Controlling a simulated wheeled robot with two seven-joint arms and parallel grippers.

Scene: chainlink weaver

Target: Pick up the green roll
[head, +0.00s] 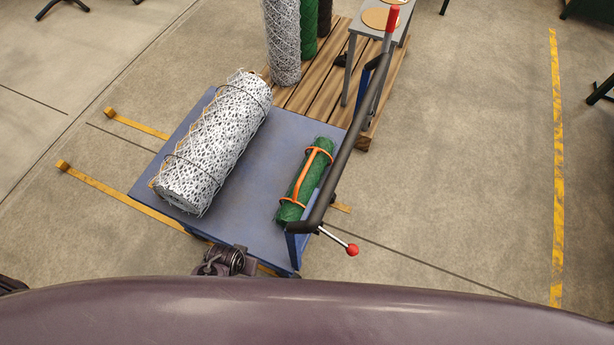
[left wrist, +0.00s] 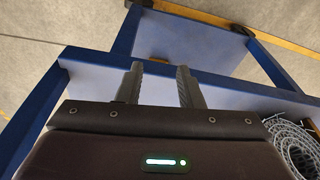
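The green roll (head: 308,181) lies on the right part of a blue cart top (head: 237,218) in the head view. It is a short mesh roll with an orange handle (head: 301,181) strapped along it. My left gripper (left wrist: 161,72) shows in the left wrist view with its two fingers apart and nothing between them. It is by the blue frame of the cart, away from the green roll, which is not in that view. A dark part of one of my arms shows at the cart's near edge in the head view. My right gripper cannot be made out.
A large silver chain-link roll (head: 215,142) lies on the cart's left half. A dark bar with a red grip (head: 393,19) and a red-knobbed lever (head: 352,249) rise beside the green roll. Behind stands a wooden pallet (head: 319,77) with upright rolls. The floor to the right is clear.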

